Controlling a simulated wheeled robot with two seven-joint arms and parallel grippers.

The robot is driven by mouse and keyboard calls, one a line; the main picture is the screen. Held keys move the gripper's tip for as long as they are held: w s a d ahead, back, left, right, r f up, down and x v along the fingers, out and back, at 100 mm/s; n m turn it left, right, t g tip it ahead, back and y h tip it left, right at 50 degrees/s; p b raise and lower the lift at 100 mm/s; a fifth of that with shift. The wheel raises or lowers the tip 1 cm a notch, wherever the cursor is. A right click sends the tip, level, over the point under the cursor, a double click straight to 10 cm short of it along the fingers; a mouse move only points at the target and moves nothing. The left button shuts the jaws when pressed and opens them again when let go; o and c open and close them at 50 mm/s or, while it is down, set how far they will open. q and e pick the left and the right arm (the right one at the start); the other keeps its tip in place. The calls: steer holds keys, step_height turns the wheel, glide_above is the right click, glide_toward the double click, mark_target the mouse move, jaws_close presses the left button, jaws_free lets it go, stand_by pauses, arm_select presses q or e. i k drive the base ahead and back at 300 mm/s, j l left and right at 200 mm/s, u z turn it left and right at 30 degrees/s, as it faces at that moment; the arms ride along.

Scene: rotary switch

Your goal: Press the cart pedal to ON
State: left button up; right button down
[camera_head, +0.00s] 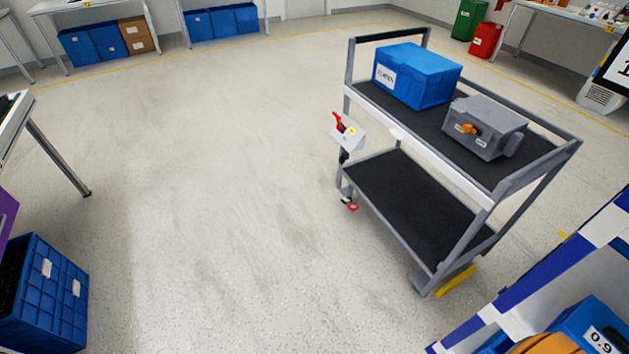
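A grey two-tier cart (388,210) stands at the right of the head view, apart from me. A yellow pedal-like bar (456,281) sits low at its near end, by the floor. A small red piece (352,207) shows at the caster near the cart's left corner. I cannot tell from this view which of these is the pedal, or whether it is at ON or OFF. A white box with a red lever (348,133) is fixed to the cart's left side. Neither of my grippers is in view.
A blue box (418,75) and a grey switch box with an orange knob (486,127) stand on the cart's top shelf. A blue crate (42,293) is at lower left. A blue-and-white striped edge (530,275) is at lower right. The floor left of the cart is clear.

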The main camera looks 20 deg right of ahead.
mark_target(352, 206)
steer(key=i+j+z, duration=0.1)
steer(key=i+z, duration=0.15)
steer(key=i, duration=0.25)
steer(key=i+j+z, duration=0.25)
steer(key=i, duration=0.3)
steer(key=i+j+z, duration=0.2)
steer(key=i, duration=0.3)
steer(key=i+j+z, duration=1)
steer(key=j, duration=0.2)
steer(key=i, duration=0.05)
